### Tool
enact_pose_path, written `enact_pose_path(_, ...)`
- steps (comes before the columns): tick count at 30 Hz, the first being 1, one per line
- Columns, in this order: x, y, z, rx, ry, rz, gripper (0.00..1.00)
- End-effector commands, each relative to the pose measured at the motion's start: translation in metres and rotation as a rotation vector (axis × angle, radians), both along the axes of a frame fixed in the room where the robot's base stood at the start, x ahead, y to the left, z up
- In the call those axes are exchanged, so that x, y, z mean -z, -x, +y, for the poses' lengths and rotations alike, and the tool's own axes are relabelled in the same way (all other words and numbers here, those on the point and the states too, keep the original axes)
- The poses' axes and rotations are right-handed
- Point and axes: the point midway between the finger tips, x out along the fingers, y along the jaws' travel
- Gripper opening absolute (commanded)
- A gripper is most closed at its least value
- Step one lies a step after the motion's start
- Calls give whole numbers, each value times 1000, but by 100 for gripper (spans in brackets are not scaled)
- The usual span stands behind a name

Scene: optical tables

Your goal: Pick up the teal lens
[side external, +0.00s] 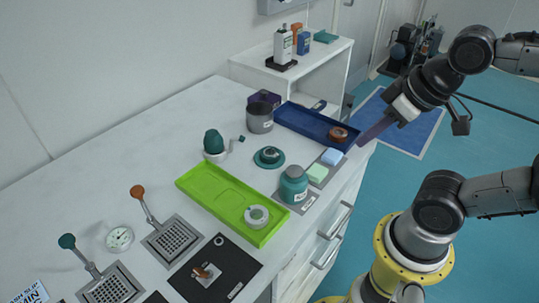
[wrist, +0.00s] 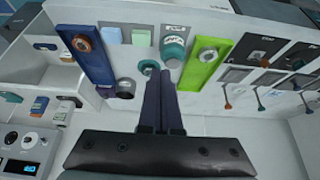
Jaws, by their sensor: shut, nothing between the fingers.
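The teal lens, seemingly the round teal piece with a darker ring at its centre (side external: 269,157), lies on the white table between the blue tray and the green tray. In the wrist view it shows as a small teal ring (wrist: 148,67), partly hidden by my fingertips. My gripper (side external: 361,143) is shut and empty, its long dark fingers angled down near the table's right edge, to the right of the lens and apart from it. In the wrist view the fingers (wrist: 161,76) lie together.
A blue tray (side external: 300,121) holds a copper ring. A green tray (side external: 200,187) holds a pale ring. A teal jar (side external: 294,186), a grey cup (side external: 260,118) and a teal piece in a white holder (side external: 213,141) stand near the lens. Pale blue and green blocks lie at the right edge.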

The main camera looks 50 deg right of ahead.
Motion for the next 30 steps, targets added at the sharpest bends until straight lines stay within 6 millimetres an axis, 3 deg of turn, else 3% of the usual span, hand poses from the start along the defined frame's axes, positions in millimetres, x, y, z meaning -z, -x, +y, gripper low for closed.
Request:
enact_pose_path(7,0,0,0,0,0,0,0)
enact_pose_path(24,0,0,0,0,0,0,100)
enact_pose_path(30,0,0,0,-1,0,0,100)
